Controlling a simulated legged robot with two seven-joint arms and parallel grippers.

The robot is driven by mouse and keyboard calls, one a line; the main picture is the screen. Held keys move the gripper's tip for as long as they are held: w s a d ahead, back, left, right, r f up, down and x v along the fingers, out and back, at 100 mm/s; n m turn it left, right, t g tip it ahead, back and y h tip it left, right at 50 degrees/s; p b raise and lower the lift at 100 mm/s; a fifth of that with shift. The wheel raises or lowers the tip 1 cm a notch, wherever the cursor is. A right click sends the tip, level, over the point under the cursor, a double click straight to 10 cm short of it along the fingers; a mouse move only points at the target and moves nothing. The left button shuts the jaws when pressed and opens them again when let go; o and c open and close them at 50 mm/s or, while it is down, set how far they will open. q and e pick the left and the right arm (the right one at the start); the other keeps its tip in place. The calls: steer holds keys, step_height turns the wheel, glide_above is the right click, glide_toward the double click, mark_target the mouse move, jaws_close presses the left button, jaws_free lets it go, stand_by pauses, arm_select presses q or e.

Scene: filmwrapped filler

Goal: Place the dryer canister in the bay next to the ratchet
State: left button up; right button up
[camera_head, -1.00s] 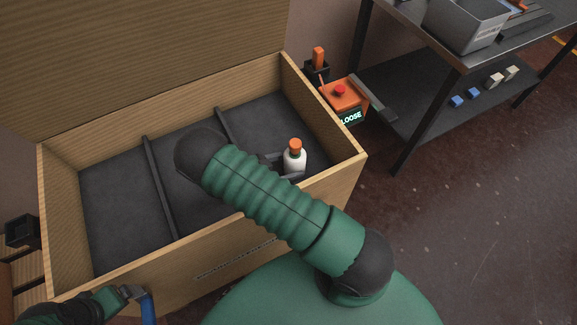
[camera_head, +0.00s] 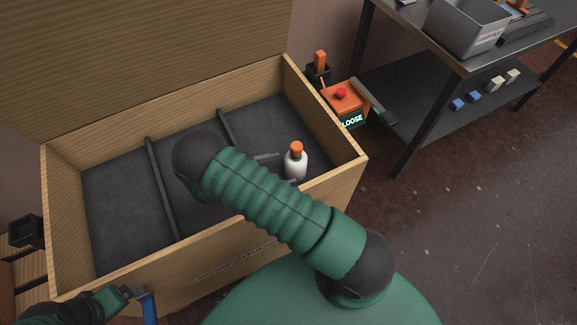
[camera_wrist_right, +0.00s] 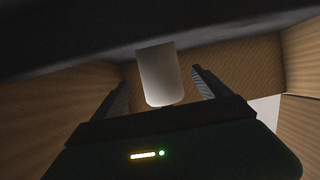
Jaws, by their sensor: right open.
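The white canister with an orange cap (camera_head: 296,162) stands upright in the right bay of the wooden crate (camera_head: 330,182). Its white body also shows in the wrist view (camera_wrist_right: 160,75). My right gripper (camera_head: 280,169) is open, with one finger on each side of the canister and gaps visible in the wrist view. My right forearm hides part of the middle and right bays. My left gripper (camera_head: 132,293) is at the lower left outside the crate, beside a blue piece (camera_head: 149,308); its grip is unclear. I cannot make out a ratchet.
Two dark dividers (camera_head: 160,190) split the crate into three bays; the left bay looks empty. An orange box with a red button and a "LOOSE" display (camera_head: 345,97) stands beyond the right wall. A metal table (camera_head: 400,110) carries a grey bin (camera_head: 465,25).

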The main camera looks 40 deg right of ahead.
steer(key=v, duration=0.8)
steer(key=shift+p, duration=0.3)
steer(key=shift+s, duration=0.1)
stand_by(0.6)
